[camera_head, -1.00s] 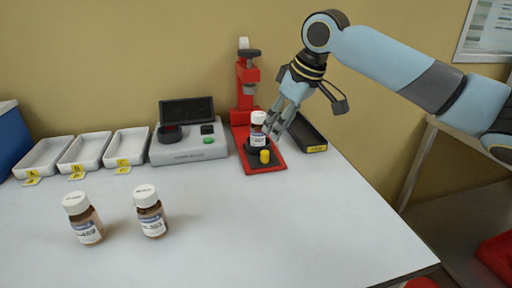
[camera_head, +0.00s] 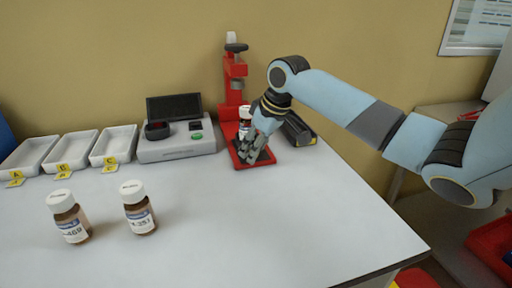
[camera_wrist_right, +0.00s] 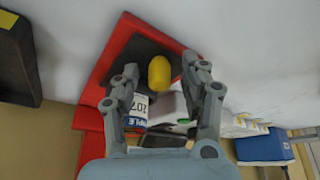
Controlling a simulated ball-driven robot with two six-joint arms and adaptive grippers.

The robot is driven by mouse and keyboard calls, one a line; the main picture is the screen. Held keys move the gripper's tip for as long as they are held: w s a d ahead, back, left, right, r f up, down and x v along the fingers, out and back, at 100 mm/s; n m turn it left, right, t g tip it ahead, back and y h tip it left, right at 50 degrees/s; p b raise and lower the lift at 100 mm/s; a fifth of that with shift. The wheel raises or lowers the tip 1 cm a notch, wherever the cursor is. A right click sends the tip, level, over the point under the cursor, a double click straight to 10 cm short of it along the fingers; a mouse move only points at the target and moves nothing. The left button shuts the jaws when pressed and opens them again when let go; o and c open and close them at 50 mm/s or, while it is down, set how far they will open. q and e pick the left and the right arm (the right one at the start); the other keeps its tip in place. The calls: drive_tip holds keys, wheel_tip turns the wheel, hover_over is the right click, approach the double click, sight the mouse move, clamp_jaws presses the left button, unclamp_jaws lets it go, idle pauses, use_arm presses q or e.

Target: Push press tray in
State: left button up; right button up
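The red press (camera_head: 234,85) stands at the back of the table on a red base (camera_head: 241,165). Its dark press tray shows in the right wrist view (camera_wrist_right: 126,48), with a yellow knob (camera_wrist_right: 159,72) at its front. A labelled bottle (camera_head: 245,112) with a white cap stands upright on the tray, partly hidden by my right gripper; its label shows in the wrist view (camera_wrist_right: 138,108). My right gripper (camera_head: 254,160) is low over the tray's front. In the wrist view its empty, parted fingers (camera_wrist_right: 160,68) lie either side of the knob. My left gripper is out of view.
Two brown bottles (camera_head: 70,218) (camera_head: 138,208) stand at the front left. A grey device (camera_head: 178,147) is left of the press, with white trays (camera_head: 70,151) further left. A black bin (camera_head: 297,130) is just right. The table's front middle is clear.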

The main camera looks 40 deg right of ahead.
drive_tip(key=c, duration=0.4)
clamp_jaws()
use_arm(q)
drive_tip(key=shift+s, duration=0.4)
use_arm(e)
drive_tip(key=w+d+b, duration=0.1)
drive_tip(key=w, duration=0.2)
drive_tip(key=w+d+b, duration=0.1)
drive_tip(key=w+d, duration=0.1)
drive_tip(key=w, duration=0.1)
drive_tip(key=w+d+b, duration=0.1)
drive_tip(key=w+d, duration=0.1)
drive_tip(key=w, duration=0.1)
drive_tip(key=shift+w+d+f, duration=0.1)
drive_tip(key=shift+w+d, duration=0.05)
drive_tip(key=shift+w, duration=0.2)
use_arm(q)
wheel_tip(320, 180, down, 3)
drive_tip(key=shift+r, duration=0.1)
use_arm(e)
drive_tip(key=shift+d+r, duration=0.1)
drive_tip(key=shift+r, duration=0.15)
